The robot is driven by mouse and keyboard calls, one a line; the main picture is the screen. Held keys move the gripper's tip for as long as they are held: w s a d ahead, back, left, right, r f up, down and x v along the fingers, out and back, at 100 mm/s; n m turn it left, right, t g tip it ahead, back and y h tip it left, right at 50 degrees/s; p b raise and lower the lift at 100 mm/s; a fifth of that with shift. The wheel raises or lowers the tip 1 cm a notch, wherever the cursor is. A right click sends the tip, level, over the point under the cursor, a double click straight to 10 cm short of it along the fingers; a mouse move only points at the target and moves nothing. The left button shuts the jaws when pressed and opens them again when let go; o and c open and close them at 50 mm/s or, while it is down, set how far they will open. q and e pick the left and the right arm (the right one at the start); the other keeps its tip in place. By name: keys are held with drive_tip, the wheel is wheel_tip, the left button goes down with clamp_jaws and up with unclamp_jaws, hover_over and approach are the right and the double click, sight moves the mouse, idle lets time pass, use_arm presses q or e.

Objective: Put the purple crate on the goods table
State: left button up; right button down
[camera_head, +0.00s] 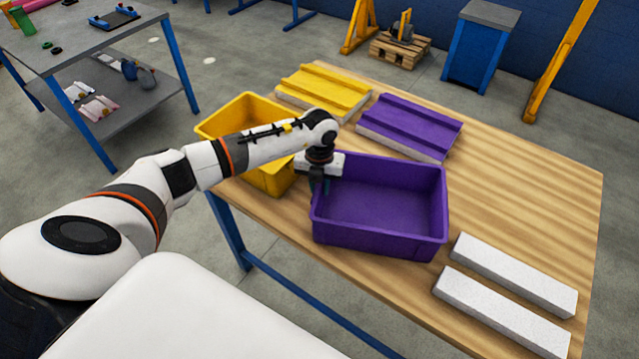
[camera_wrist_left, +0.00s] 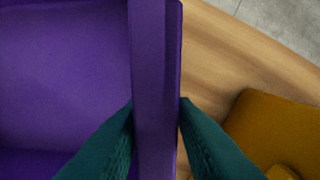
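The purple crate (camera_head: 380,205) is empty and stands upright at the near edge of the wooden table (camera_head: 540,185). My left gripper (camera_head: 320,185) points down at the crate's left wall. In the left wrist view, one finger is inside and one outside the purple crate's wall (camera_wrist_left: 156,60), and both fingertips (camera_wrist_left: 156,105) lie close against it. The gripper appears shut on that wall. The crate's underside is hidden, and I see no clear gap below it. My right gripper is out of view.
A yellow crate (camera_head: 262,178) stands left of the purple one, partly behind my arm. Yellow (camera_head: 322,88) and purple (camera_head: 408,122) panels lie behind; two white bars (camera_head: 512,272) lie at right. A grey table (camera_head: 85,40) stands at far left. The table's right middle is clear.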

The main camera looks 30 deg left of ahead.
use_arm(q)
drive_tip(key=shift+o, duration=1.1)
drive_tip(key=shift+r, duration=0.2)
wheel_tip(320, 180, up, 12)
drive_tip(key=b, duration=0.3)
